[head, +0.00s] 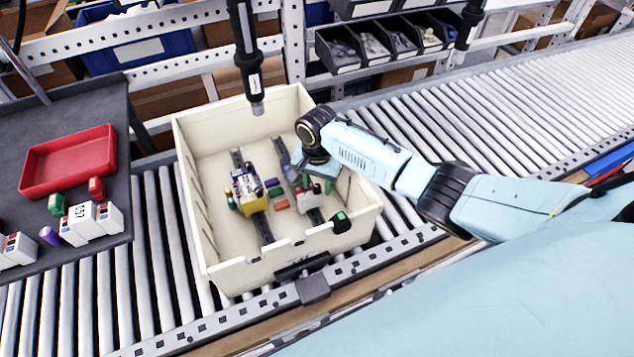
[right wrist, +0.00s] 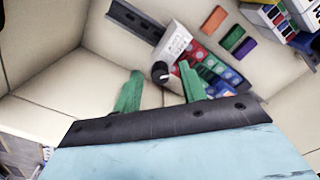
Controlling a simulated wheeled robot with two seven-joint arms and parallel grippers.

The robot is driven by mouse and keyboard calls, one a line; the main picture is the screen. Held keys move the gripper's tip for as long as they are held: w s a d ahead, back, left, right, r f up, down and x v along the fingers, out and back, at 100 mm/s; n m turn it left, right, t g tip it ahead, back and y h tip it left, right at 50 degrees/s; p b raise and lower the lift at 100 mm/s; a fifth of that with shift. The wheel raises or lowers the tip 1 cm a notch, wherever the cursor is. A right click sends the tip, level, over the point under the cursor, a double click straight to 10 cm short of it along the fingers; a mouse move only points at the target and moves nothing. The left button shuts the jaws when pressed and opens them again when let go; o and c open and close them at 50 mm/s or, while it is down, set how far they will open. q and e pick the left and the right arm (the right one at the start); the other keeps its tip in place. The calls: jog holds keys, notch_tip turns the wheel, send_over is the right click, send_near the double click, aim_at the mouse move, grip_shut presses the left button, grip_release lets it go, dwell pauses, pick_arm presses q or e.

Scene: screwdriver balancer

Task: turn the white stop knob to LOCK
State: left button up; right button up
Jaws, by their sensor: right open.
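In the right wrist view a white block (right wrist: 174,45) stands on a dark rail on the bin floor. A dark round knob (right wrist: 160,72) with a small pale mark shows on its near end. I cannot read any lettering or the knob's setting. My right gripper (right wrist: 159,86) is open, its two green fingers either side of the knob and apart from each other. I cannot tell whether they touch it. In the head view my right gripper (head: 312,172) reaches down inside the cream bin (head: 190,190) and partly hides the block. My left gripper is not in view.
A yellow-and-white assembly (head: 250,192) sits on the other dark rail. Small coloured pieces lie between the rails. A black screwdriver (head: 250,75) hangs over the bin's back. A red tray (head: 68,162) is on the dark table at left. The roller conveyor at right is clear.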

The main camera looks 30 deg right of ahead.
jog(key=shift+c, duration=1)
grip_shut()
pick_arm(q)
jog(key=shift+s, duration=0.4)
